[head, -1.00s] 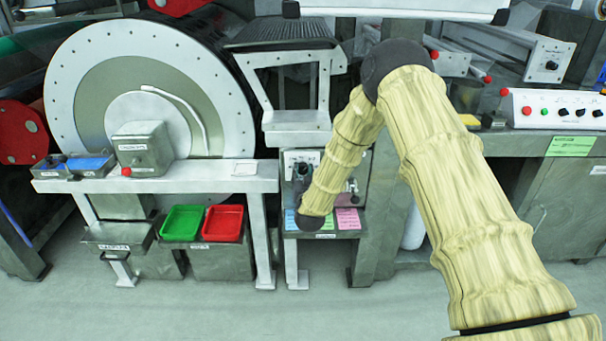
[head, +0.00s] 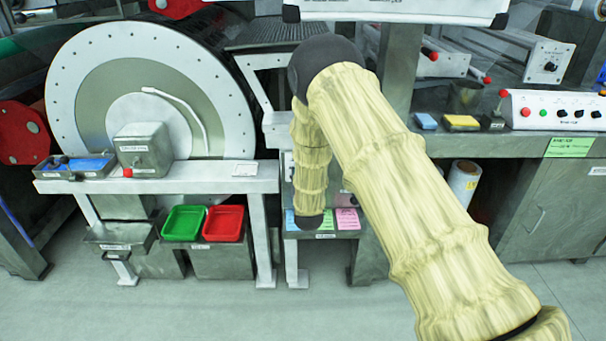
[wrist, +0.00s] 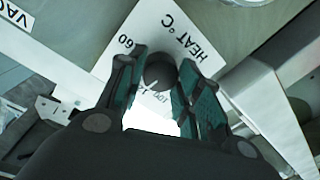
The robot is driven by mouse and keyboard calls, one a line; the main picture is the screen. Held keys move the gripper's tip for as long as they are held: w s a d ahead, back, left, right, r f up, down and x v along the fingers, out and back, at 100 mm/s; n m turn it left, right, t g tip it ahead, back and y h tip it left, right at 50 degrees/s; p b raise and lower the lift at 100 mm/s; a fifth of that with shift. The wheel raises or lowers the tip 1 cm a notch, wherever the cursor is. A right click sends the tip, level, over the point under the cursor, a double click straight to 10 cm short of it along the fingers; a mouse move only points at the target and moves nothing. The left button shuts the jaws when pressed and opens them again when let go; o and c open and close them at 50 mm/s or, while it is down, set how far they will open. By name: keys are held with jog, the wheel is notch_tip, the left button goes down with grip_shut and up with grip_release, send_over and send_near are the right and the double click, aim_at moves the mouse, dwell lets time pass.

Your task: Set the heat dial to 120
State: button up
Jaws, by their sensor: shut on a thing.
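The heat dial (wrist: 160,72) is a small dark round knob on a white plate (wrist: 172,28) lettered HEAT °C in the wrist view. My gripper (wrist: 159,62) has a green-padded finger on either side of the dial and is shut on it. A short pale mark on the knob points down toward the printed numbers. I can read 60 at upper left and what looks like 100 below the knob. Another number beside it is partly hidden, so I cannot tell the exact setting. In the head view my arm covers the dial and gripper.
A grey bench (head: 190,182) with a large drum (head: 75,95) stands left of my arm. Green (head: 183,222) and red (head: 223,223) trays sit below it. A white control box (head: 555,108) stands at right. The floor in front is clear.

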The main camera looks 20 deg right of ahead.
jog(key=shift+n, duration=0.6)
jog(key=o, duration=1)
jog(key=shift+o, duration=0.2)
jog(key=shift+s, duration=0.1)
jog(key=v, duration=1.1)
jog(key=shift+s+a, duration=0.15)
jog(key=shift+s, duration=0.25)
jog(key=shift+r, duration=0.15)
